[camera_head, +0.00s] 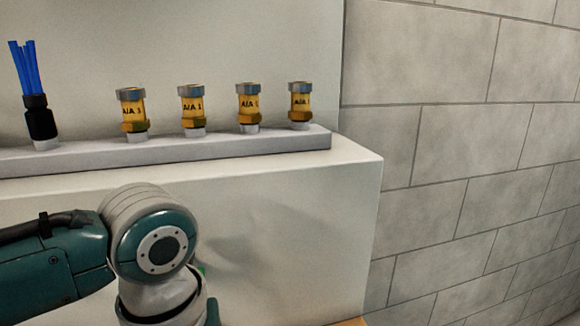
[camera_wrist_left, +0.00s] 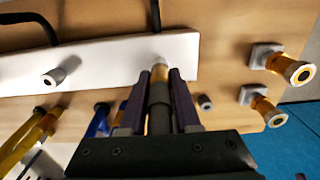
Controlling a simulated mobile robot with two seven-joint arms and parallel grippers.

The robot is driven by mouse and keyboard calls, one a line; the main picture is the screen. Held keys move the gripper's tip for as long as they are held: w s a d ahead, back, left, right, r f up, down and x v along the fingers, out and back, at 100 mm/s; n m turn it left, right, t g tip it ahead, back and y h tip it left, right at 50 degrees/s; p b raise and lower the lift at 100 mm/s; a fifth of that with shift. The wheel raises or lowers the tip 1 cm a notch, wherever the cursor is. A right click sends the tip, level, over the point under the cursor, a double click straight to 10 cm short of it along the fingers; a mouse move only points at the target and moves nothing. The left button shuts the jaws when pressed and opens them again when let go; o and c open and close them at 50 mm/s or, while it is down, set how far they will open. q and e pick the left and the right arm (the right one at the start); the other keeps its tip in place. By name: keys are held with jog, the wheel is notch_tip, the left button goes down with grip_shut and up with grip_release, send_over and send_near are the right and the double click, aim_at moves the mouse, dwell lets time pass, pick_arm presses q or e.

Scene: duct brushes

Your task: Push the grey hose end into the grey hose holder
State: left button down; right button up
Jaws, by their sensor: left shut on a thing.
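In the left wrist view, my left gripper (camera_wrist_left: 160,74) is shut on a dark grey hose end (camera_wrist_left: 159,95), which lies lengthwise between its two dark fingers. The front of the hose end has a brass-coloured part near a white bar (camera_wrist_left: 110,62). I cannot tell whether it touches a holder there. A short light grey stub with a ring tip (camera_wrist_left: 60,72) stands out from the bar to the left. I cannot tell which piece is the grey hose holder. In the head view my left arm hides the gripper. My right gripper is in neither view.
In the left wrist view, orange fittings with grey ends (camera_wrist_left: 291,69) (camera_wrist_left: 262,105) stick out at right, and yellow hoses (camera_wrist_left: 32,135) and a blue piece (camera_wrist_left: 98,122) lie at left. In the head view, several brass fittings (camera_head: 192,106) and a blue-bristled brush (camera_head: 30,72) stand on a ledge (camera_head: 235,147).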

pick_arm(q)
jog(key=shift+r+p, duration=2.9)
jog(key=shift+r, duration=0.1)
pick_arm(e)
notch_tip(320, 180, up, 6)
